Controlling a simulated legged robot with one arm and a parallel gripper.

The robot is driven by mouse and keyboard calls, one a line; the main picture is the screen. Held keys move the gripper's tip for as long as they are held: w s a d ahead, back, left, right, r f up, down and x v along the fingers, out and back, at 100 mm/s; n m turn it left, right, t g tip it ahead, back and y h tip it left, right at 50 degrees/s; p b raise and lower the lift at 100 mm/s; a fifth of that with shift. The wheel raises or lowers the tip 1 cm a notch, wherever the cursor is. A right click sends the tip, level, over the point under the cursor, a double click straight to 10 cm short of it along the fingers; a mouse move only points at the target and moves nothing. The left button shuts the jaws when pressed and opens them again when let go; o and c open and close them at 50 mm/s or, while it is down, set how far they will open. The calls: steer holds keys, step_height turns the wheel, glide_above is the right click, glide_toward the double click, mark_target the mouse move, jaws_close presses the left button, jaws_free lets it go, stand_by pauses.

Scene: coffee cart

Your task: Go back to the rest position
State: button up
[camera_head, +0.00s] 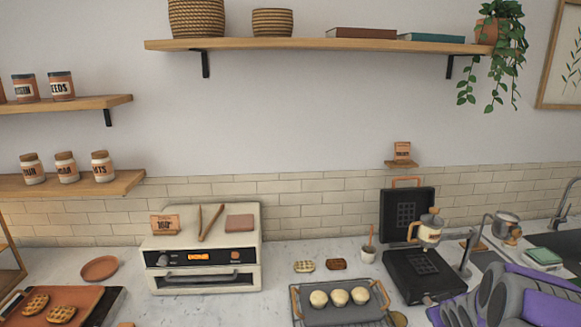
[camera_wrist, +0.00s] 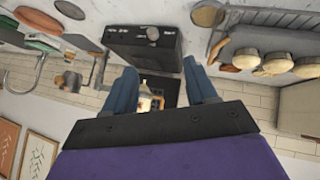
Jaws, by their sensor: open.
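My gripper (camera_wrist: 162,75) shows in the wrist view with its two blue-grey fingers apart. I see nothing clamped between them; the black waffle iron (camera_wrist: 145,45) and a small pale dispenser (camera_wrist: 150,104) appear behind the gap. In the head view my purple and grey arm fills the lower right corner, and its fingertips cannot be made out there. The open waffle iron (camera_head: 411,277) stands on the counter left of the arm, its lid upright. The cream dispenser (camera_head: 430,231) appears above its right side.
A tray (camera_head: 318,316) with dough balls lies left of the waffle iron. A toaster oven (camera_head: 203,255) stands further left, and a waffle board (camera_head: 84,299) lies at far left. A sink tap (camera_head: 565,205) is at the right. Wooden shelves (camera_head: 320,45) hang above the counter.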

steer(key=s+a+r+g+y, duration=0.1)
steer(key=s+a+r+g, duration=0.2)
steer(key=s+a, duration=0.6)
steer(key=s+a+r+m+g+y, duration=0.1)
steer(key=s+a+g, duration=0.3)
steer(key=s+a, duration=0.5)
steer(key=s+a+r+g+y+b, duration=0.1)
steer(key=s+a+r+g, duration=0.2)
steer(key=s+a, duration=0.6)
steer(key=s+r, duration=0.1)
steer(key=s, duration=1.3)
steer(key=shift+s+a+r+m, duration=0.3)
steer(key=shift+s+r, duration=0.05)
